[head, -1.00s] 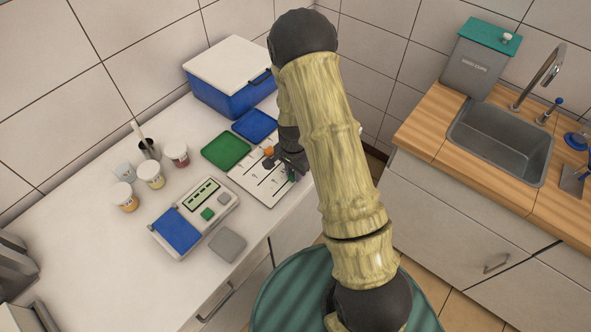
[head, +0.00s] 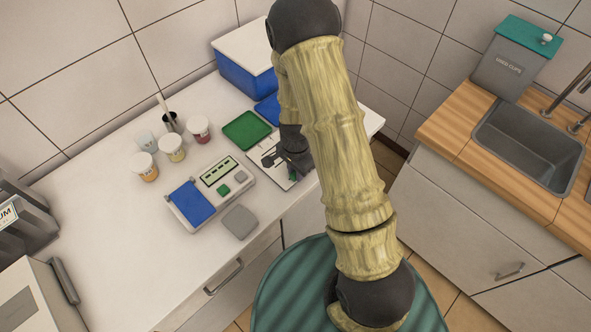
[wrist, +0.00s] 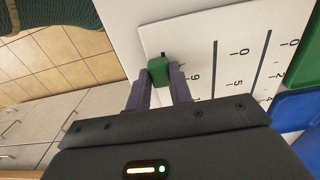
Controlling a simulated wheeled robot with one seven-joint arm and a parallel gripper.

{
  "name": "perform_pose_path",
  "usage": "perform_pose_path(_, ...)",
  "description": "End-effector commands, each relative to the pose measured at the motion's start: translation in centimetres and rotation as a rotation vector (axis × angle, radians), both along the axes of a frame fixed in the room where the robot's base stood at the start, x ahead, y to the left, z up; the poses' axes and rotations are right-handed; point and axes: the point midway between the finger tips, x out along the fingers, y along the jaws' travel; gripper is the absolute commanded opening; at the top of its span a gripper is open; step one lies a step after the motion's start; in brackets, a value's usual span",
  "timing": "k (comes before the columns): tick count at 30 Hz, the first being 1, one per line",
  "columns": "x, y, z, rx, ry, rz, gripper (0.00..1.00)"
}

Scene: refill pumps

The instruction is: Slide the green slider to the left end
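The green slider (wrist: 159,71) is a small block on the white slider panel (wrist: 200,40), near one of its edges. In the wrist view it sits between the two fingertips of my gripper (wrist: 160,80), with no clear gap on either side, so the gripper looks shut on it. In the head view the green slider (head: 292,176) shows as a small spot under my gripper (head: 294,168), near the front corner of the panel (head: 262,172). My arm and gripper hide much of the panel. Black slots and numbers mark its face.
Behind the panel are a green tray (head: 246,130) and a blue tray (head: 267,108). Left of it is a device with a blue pad (head: 192,203), a grey square (head: 239,222) and several cups (head: 172,148). The counter's front edge is close to the panel.

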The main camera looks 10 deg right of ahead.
Motion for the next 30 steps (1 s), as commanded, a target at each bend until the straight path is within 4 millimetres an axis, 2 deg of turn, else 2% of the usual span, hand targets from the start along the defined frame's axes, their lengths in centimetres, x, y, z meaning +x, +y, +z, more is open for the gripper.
perform_pose_path(1, -0.2, 0.5, 0.0, 0.007, 0.006, 0.005, 0.29)
perform_pose_path(3, -0.2, 0.5, 0.0, 0.006, 0.006, 0.005, 0.43)
perform_pose_path(12, -0.1, 0.2, 0.0, 0.003, 0.004, 0.002, 0.44)
perform_pose_path(17, 0.0, 0.2, 0.8, 0.003, 0.001, 0.003, 0.44)
perform_pose_path(23, 0.0, 0.3, 3.4, 0.003, -0.001, 0.003, 0.44)
perform_pose_path(30, 0.0, 0.3, 7.6, 0.004, 0.0, 0.005, 0.44)
